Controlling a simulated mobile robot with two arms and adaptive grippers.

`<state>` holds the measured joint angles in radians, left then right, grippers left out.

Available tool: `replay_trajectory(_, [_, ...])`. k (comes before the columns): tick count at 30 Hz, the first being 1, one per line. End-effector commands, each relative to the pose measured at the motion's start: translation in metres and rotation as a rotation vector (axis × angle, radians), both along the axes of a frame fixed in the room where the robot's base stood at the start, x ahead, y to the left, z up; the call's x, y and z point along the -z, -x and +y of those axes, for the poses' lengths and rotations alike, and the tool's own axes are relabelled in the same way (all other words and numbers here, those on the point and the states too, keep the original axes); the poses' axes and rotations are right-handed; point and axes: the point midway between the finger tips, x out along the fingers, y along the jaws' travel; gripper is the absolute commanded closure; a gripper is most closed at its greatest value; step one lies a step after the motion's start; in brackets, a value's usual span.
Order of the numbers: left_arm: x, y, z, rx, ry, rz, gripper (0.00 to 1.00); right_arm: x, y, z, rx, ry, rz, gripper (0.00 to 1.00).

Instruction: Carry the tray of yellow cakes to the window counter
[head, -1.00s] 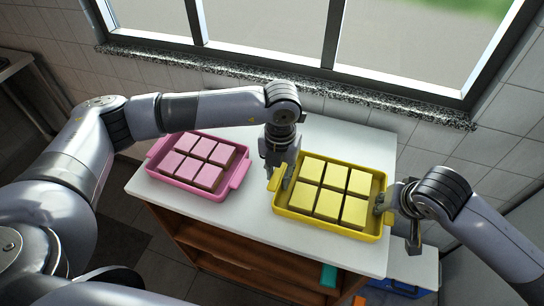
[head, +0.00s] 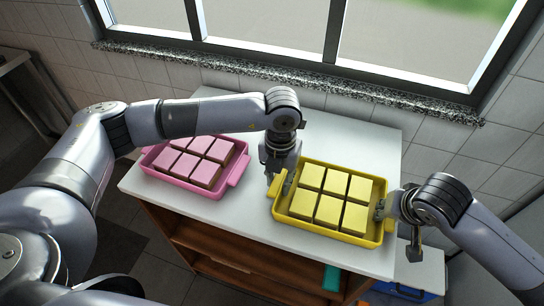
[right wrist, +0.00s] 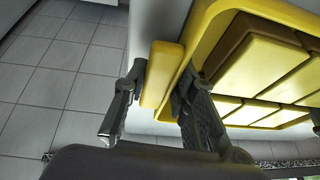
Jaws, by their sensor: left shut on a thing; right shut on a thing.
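The yellow tray (head: 337,236) holds several square yellow cakes (head: 333,182) in rows. It is over the right part of a white-topped wooden unit (head: 240,222) below the window; I cannot tell whether it touches the top. My left gripper (head: 279,183) is shut on the tray's left handle, partly hiding it. My right gripper (head: 384,211) is shut on the right handle. In the right wrist view, that yellow handle (right wrist: 163,75) sits between the fingers of my right gripper (right wrist: 158,105), with the tray wall beside it.
A pink tray (head: 181,182) of pink cakes stands left of the yellow tray, under my left forearm. A speckled stone sill (head: 290,82) runs along the window, above the tiled wall. White top is free behind the yellow tray. A blue item (head: 400,292) is low at right.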

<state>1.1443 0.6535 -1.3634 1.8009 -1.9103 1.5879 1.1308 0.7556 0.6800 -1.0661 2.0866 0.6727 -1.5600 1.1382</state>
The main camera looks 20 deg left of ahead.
Motion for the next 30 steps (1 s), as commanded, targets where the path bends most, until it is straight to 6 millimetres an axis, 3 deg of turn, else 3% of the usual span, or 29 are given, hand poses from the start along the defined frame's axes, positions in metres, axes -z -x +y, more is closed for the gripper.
replay_trajectory(2, [0.008,-0.001,0.004,-0.006,-0.010,-0.001,1.00,0.008,-0.001,-0.004,0.006,0.011,-0.001,1.00])
replay_trajectory(3, [0.008,-0.001,0.004,-0.006,-0.011,0.000,0.74,0.009,-0.001,-0.004,0.006,0.012,0.001,0.75])
replay_trajectory(12, [0.006,0.000,0.002,-0.003,-0.005,0.000,0.54,0.006,0.000,-0.002,0.004,0.006,0.001,0.55])
replay_trajectory(23, [0.001,0.000,0.000,-0.001,0.000,-0.001,0.54,0.005,0.000,-0.001,0.001,0.002,0.001,0.55])
replay_trajectory(30, [-0.040,-0.002,0.000,-0.001,0.000,-0.005,0.54,0.005,0.000,0.000,0.001,0.002,0.000,0.55])
